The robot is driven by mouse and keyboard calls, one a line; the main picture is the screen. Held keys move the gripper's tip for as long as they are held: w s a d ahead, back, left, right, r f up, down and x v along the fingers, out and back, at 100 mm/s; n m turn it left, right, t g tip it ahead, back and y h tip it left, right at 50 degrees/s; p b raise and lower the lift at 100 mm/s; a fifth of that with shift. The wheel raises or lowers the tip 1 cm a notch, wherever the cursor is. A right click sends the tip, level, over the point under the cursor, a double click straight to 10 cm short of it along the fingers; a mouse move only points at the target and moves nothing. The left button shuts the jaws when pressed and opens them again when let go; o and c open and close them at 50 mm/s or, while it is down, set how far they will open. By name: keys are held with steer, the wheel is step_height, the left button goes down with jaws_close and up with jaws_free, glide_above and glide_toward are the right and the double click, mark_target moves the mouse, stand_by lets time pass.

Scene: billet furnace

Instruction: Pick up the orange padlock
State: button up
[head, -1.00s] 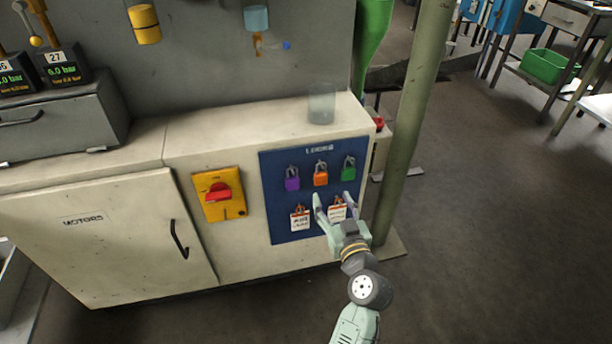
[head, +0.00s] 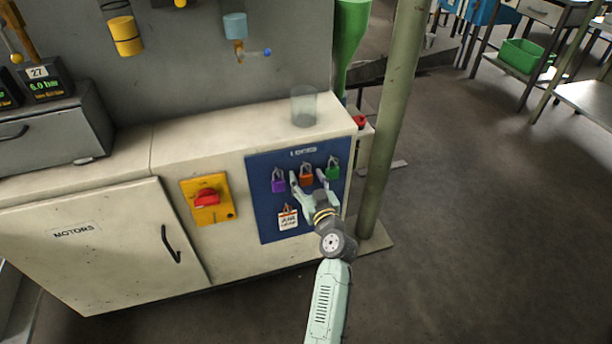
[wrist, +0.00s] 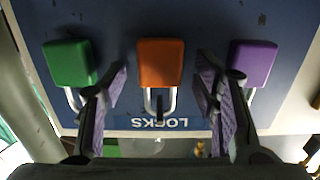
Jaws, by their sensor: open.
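The orange padlock (head: 306,175) hangs by its shackle on the blue lock board (head: 262,215), between a purple padlock (head: 278,184) and a green padlock (head: 332,171). My gripper (head: 308,178) is open in front of the board, its fingers either side of the orange padlock in the picture. In the wrist view the orange padlock (wrist: 160,62) lies centred ahead of the gap between my fingers (wrist: 162,90), with its shackle toward me. No finger is seen touching it. The green padlock (wrist: 69,63) and purple padlock (wrist: 252,62) lie just outside the fingers.
A white tag (head: 288,219) hangs below the purple padlock. A yellow panel with a red switch (head: 207,198) is left of the board. A clear cup (head: 304,107) stands on the cabinet top. A green-grey post (head: 390,120) rises close on the right.

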steer(key=shift+c, duration=0.2)
steer(key=c, duration=1.2)
